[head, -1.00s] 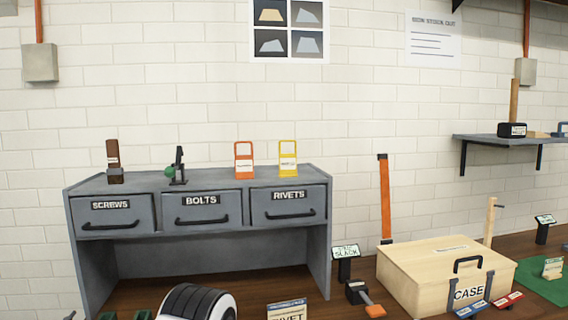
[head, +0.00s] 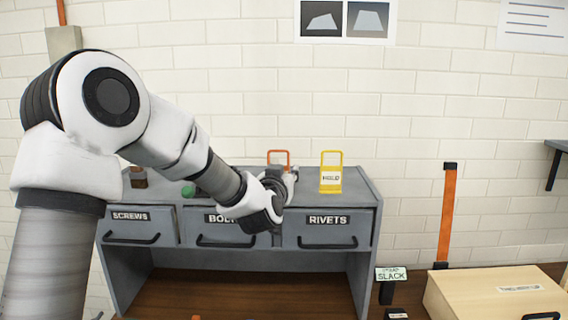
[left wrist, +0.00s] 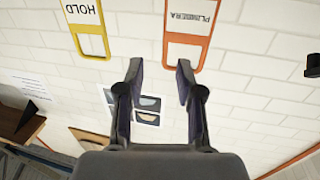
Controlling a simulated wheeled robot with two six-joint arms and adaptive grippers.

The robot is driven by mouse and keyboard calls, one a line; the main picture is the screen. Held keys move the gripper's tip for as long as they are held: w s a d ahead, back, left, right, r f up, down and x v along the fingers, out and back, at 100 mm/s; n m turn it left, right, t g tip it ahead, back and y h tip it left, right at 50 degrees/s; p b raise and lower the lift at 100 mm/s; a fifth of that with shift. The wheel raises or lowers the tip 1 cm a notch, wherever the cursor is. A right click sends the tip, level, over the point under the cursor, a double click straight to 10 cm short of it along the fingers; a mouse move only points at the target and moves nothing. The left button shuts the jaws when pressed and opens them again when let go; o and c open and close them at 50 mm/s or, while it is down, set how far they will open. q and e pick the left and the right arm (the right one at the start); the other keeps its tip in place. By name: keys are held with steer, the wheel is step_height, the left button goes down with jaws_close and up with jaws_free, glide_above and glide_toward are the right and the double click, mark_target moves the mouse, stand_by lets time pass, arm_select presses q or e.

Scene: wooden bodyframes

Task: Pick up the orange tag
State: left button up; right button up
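The orange tag (head: 279,155) stands on top of the grey drawer unit (head: 350,196). In the head view only its top loop shows; my left gripper (head: 282,184) hides the rest. In the left wrist view the orange tag (left wrist: 190,28) appears upside down at the top, with a white label and an open loop. My left gripper (left wrist: 159,68) is open and empty there, with its fingers pointing toward the tag's side of the picture. The tag lies beyond the fingertips, nearer the right finger. My right gripper is not in view.
A yellow tag (head: 331,174) labelled HOLD stands right of the orange one; it also shows in the left wrist view (left wrist: 86,25). A green item (head: 188,191) and a brown block (head: 138,178) stand on the left of the unit. A wooden case (head: 500,292) is at lower right.

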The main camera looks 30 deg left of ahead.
mark_target(288, 158)
arm_select(q)
steer(key=x, duration=0.2)
steer(key=p+x, duration=0.1)
steer(key=shift+w+a, duration=0.3)
steer(key=shift+a, duration=0.1)
steer(key=w+p, duration=0.1)
steer(key=w+a+r+p, duration=0.1)
steer(key=w+p, duration=0.1)
steer(key=shift+w+a+r, duration=0.15)
steer(key=shift+w+a, duration=0.15)
steer(key=shift+w+a+f, duration=0.15)
steer(key=shift+w+f, duration=0.05)
steer(key=shift+w, duration=0.05)
steer(key=shift+s+r, duration=0.15)
steer(key=shift+s, duration=0.05)
jaws_close()
steer(key=shift+s+d+r, duration=0.2)
steer(key=shift+s+d, duration=0.1)
jaws_free()
steer(key=shift+w+a+f, duration=0.1)
steer(key=shift+w+f, duration=0.05)
steer(key=shift+w, duration=0.15)
